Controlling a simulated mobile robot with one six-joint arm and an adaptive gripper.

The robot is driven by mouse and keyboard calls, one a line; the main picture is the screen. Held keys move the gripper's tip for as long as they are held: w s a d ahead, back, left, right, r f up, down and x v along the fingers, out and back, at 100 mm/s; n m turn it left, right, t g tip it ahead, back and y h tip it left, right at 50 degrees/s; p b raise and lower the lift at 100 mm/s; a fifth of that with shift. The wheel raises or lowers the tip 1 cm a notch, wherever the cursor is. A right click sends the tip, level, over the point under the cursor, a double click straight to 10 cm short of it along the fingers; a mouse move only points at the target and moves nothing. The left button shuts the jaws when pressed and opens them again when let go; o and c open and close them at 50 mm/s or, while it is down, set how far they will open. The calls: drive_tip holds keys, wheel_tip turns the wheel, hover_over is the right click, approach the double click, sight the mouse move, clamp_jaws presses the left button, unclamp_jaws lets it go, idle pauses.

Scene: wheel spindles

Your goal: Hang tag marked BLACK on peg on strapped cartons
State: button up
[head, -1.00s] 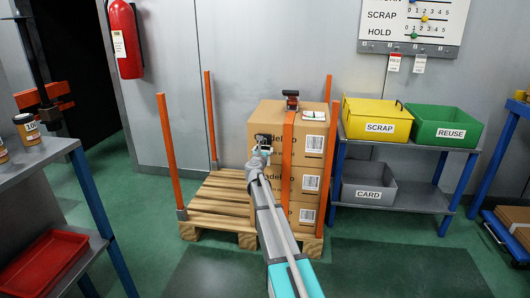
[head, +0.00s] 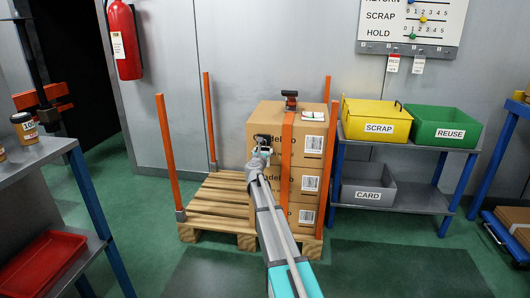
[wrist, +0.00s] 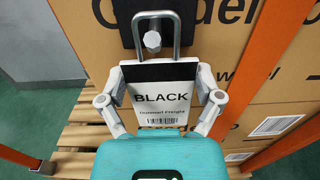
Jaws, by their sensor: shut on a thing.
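The tag marked BLACK (wrist: 158,97) is white with a dark upper edge, a barcode and a grey wire loop (wrist: 177,35) on top. My gripper (wrist: 161,92) is shut on the tag by its two sides and holds it upright, facing the wrist camera. The peg (wrist: 152,41) has a pale round head and stands on a black plate (wrist: 126,22) on the carton front. In the wrist view the peg head shows inside the loop, below its top bar; I cannot tell the depth between them. In the head view my gripper (head: 262,150) is at the upper strapped carton (head: 258,118).
An orange strap (head: 286,160) runs down the cartons right of my gripper. Orange posts (head: 171,155) stand at the corners of the wooden pallet (head: 208,207). A shelf with a yellow SCRAP bin (head: 377,118) and a green REUSE bin (head: 442,126) stands to the right.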

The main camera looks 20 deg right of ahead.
drive_tip(key=o, duration=0.7)
drive_tip(key=v, duration=1.2)
idle(0.5)
